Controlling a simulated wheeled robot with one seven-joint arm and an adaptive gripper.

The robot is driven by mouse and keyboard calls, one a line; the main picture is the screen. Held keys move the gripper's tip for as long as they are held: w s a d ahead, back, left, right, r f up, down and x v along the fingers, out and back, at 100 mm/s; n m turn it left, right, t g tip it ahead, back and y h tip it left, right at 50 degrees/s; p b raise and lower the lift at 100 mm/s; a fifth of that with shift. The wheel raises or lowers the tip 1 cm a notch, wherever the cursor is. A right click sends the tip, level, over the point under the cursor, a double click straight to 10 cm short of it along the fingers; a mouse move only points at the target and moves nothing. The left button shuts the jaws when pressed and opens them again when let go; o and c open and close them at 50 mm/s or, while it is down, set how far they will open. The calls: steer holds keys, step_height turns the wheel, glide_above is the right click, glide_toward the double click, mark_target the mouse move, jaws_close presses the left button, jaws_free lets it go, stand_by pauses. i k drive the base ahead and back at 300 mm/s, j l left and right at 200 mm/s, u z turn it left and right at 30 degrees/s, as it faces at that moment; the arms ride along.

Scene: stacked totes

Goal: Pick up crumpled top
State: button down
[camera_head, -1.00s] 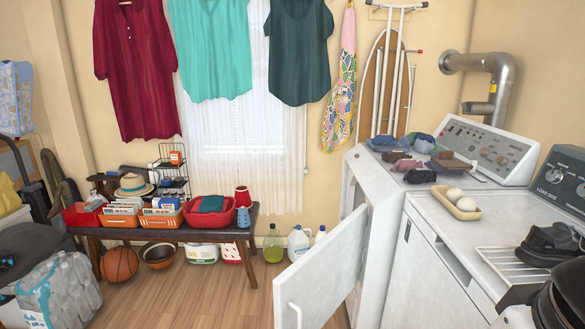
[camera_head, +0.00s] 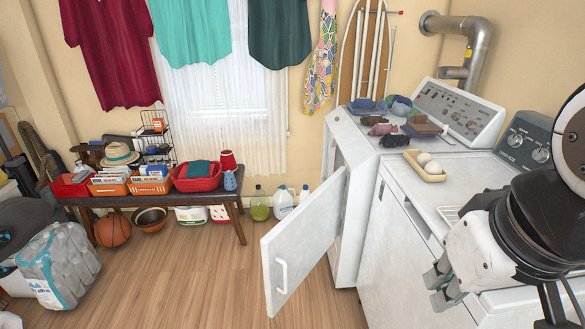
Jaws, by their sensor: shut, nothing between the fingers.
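Several small crumpled garments lie on top of the open-doored white machine at the right. I cannot tell which is the crumpled top. My gripper (camera_head: 438,288) is at the lower right, in front of the nearer white machine, well below and nearer than the garments. Its fingers are shut and empty, pointing left. My arm hides part of the nearer machine.
The open white door (camera_head: 305,240) juts out over the floor. A yellow tray (camera_head: 436,176) with white balls sits on the nearer machine (camera_head: 430,250). A bench (camera_head: 240,205) with red and orange baskets stands under the window. The wooden floor (camera_head: 190,280) in front is clear.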

mark_target(389, 140)
steer(key=i+j+u, duration=0.2)
steer(key=i+u, duration=0.55)
steer(key=i, duration=0.2)
steer(key=i+j, duration=0.1)
steer(key=i, duration=1)
steer(key=i+z, duration=0.3)
steer(key=i+j+z, duration=0.45)
steer(key=i+z, duration=0.15)
steer(key=z, duration=0.15)
steer(key=i+j+z, duration=0.3)
steer(key=z, duration=0.2)
steer(key=i+j+z, duration=0.25)
steer(key=j+z, duration=0.2)
steer(key=i+j+z, duration=0.1)
steer(key=j+z, duration=0.15)
steer(key=i+j+z, duration=0.1)
steer(key=j+z, duration=0.15)
steer(key=j, duration=0.15)
